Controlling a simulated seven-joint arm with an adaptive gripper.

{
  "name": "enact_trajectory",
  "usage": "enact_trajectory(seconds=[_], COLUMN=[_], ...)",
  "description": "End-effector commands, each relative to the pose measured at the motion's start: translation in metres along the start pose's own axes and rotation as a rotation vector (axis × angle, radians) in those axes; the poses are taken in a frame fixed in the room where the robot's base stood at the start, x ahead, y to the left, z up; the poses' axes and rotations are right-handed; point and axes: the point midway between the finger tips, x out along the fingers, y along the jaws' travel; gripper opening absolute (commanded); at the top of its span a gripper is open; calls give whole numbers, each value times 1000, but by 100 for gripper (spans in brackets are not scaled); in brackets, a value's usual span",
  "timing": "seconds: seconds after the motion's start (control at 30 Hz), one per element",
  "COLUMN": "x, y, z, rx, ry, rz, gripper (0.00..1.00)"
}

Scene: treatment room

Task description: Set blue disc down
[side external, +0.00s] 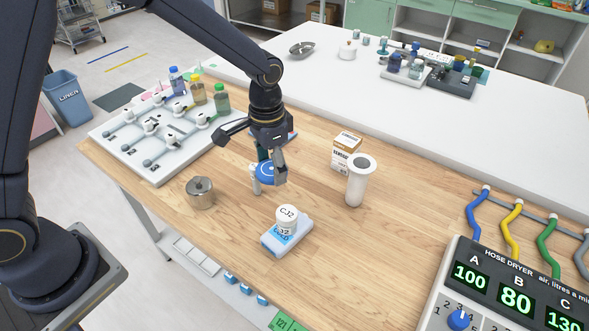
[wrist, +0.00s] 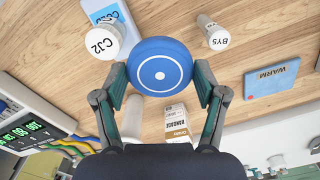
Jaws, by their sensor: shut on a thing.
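The blue disc (side external: 264,174) has a white ring and dot on its face, which shows clearly in the wrist view (wrist: 160,67). My gripper (side external: 270,179) is shut on it, with one finger on each side of its rim in the wrist view (wrist: 160,82). The disc appears to be held above the wooden table top (side external: 330,235). In the side view, the fingers hide part of the disc.
A white CJ2 jar (side external: 287,218) stands on a blue-and-white pad (side external: 270,241). A BY5 jar (wrist: 216,36) and a blue WARM pad (wrist: 272,82) are near. A metal pot (side external: 200,193), white cup (side external: 358,182) and small carton (side external: 346,150) surround my gripper. Wood toward the front right is clear.

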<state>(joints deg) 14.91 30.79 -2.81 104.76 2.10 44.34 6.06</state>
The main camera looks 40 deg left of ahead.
Motion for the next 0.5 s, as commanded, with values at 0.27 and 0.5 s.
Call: enact_trajectory(seconds=[0.27,0.5], x=[18,51], y=[-24,-37], z=[-33,-91], rx=[-41,-41], ry=[-3,-6], rz=[1,1], gripper=[36,36])
